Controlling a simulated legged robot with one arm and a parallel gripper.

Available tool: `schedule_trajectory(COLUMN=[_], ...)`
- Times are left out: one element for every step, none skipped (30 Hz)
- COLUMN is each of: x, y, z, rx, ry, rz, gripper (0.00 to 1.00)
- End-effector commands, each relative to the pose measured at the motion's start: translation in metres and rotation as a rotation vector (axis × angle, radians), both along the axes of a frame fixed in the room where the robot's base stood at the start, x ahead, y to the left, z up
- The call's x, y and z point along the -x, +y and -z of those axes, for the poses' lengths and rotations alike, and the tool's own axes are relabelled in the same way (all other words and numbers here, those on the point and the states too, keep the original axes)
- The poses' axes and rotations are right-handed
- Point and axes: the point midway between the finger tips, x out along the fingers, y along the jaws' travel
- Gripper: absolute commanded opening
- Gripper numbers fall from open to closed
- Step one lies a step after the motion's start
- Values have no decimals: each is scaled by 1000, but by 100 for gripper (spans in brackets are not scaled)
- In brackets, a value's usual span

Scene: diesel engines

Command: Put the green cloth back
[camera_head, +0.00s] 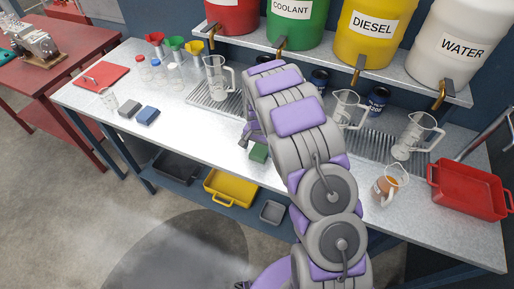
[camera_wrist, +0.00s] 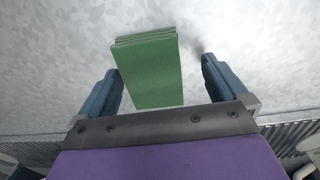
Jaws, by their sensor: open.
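The green cloth (camera_wrist: 150,70) is a folded stack lying on the grey metal worktop (camera_wrist: 40,60). In the wrist view it lies between the two blue fingers of my gripper (camera_wrist: 158,82), nearer the left finger. My gripper is open and no finger clearly closes on the cloth. In the head view the green cloth (camera_head: 258,153) shows beside my arm, near the front edge of the bench; my gripper (camera_head: 245,140) is partly hidden there by my arm. A grey cloth (camera_head: 129,109) and a blue cloth (camera_head: 148,116) lie folded at the left of the bench.
Clear jugs stand by drain grates, including one (camera_head: 411,135) at right. A tilted beaker with brown liquid (camera_head: 389,184) and a red tray (camera_head: 468,190) are at right. Funnels and a red board (camera_head: 102,75) are at left. Labelled drums stand on the shelf behind. Free worktop lies left of my gripper.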

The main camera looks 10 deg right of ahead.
Motion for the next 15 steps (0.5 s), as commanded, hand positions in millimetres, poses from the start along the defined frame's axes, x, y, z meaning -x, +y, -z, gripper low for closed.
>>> schedule_trajectory(x=[-1, -1, -1, -2, -2, -2, -2, -1, -1, -2, -2, -2, -2, -2, -2], y=[-1, -1, -1, -1, 0, 1, 2, 3, 3, 3, 4, 5, 5, 5, 6], z=[-6, -10, -15, -20, -25, -32, -38, -43, -51, -57, -64, -72, -79, -85, -92], rx=[0, -1, -1, -1, 1, 1, 2, 2, 3, 3, 3, 4, 5, 5, 5], ry=[-3, -3, -5, -6, -6, -5, -5, -3, -3, -3, -4, -6, -5, -5, -3], rz=[1, 1, 1, 1, 1, 1, 0, 0, 0, 0, -1, -1, -1, -1, -1], gripper=[99, 99, 99, 99, 99, 99, 99, 99, 99, 99, 99, 99, 99, 99, 99])
